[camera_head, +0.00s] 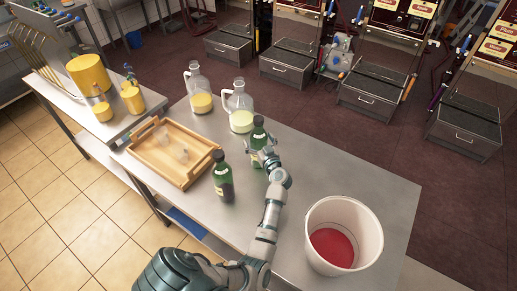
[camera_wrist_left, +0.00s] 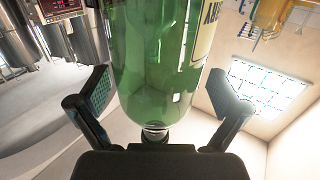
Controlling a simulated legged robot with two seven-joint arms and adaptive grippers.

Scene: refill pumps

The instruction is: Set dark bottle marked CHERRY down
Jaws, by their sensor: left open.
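A dark green bottle (camera_head: 258,130) is upright at the steel table, beyond the white jugs' near side, with its lower part hidden by my left gripper (camera_head: 265,157). In the left wrist view the green bottle (camera_wrist_left: 155,65) lies between the two finger pads of my open left gripper (camera_wrist_left: 160,98), with gaps showing at both sides. Its pale label is partly in view and only a few sideways letters show, so I cannot read the whole name. A second dark bottle (camera_head: 223,180) with a pale label stands nearer on the table, left of the gripper. My right gripper is not in view.
A wooden tray (camera_head: 186,183) with small clear items lies at left. A white bucket (camera_head: 343,222) with red contents stands at right. The steel table (camera_head: 320,165) is bare between gripper and bucket.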

